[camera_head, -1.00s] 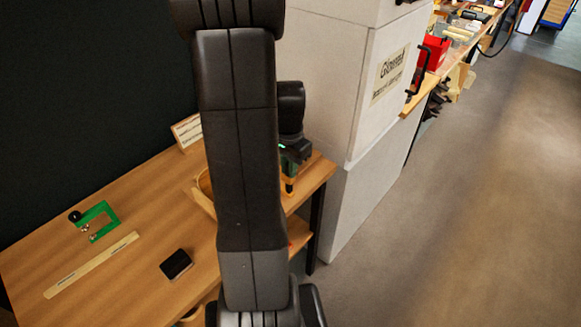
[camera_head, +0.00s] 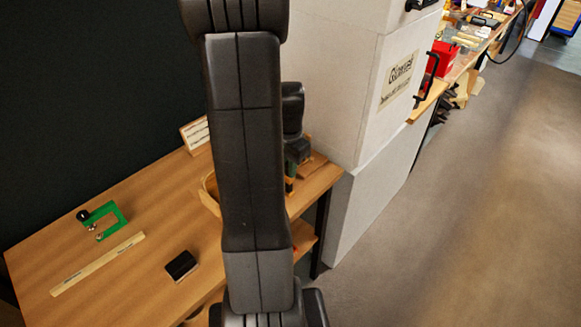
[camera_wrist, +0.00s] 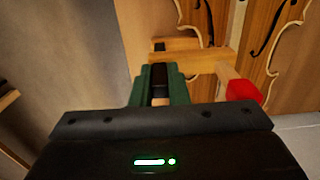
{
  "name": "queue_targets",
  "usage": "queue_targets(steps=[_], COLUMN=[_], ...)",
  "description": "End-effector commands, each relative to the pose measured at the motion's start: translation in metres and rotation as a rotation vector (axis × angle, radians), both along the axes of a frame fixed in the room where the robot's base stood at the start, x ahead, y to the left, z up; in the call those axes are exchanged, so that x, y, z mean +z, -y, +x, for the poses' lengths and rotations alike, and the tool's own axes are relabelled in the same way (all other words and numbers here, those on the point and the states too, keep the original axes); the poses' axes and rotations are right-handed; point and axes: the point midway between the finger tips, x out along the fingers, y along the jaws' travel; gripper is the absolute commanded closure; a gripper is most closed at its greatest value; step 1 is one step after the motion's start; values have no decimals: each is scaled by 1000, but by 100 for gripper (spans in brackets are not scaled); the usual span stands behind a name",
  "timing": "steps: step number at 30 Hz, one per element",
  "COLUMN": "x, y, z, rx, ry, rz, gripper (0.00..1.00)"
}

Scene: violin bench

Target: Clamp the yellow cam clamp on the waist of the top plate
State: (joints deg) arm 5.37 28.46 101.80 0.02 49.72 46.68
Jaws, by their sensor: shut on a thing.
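In the wrist view my gripper (camera_wrist: 160,90) has green fingers shut on a light wooden clamp, the cam clamp (camera_wrist: 205,62). Its jaws reach to the right, and a red end piece (camera_wrist: 243,91) sits at the lower right. Pale wood with dark f-holes, which looks like the top plate (camera_wrist: 285,45), lies beyond the clamp. I cannot tell whether the clamp touches the plate. In the head view my gripper (camera_head: 292,168) is partly hidden behind my arm, low over the bench's right end. The clamp is hardly visible there.
The wooden bench (camera_head: 150,215) holds a green C-shaped clamp (camera_head: 117,210), a pale wooden strip (camera_head: 98,264), a black block (camera_head: 181,265) and a small sign (camera_head: 195,135). A white cabinet (camera_head: 330,80) stands right of the bench. Open floor lies farther right.

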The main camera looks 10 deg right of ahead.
Motion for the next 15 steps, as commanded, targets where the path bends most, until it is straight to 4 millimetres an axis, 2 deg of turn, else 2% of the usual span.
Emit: queue_targets(steps=[15], x=[1], y=[-8], z=[11], rx=[1], ry=[1], rz=[0], gripper=[100])
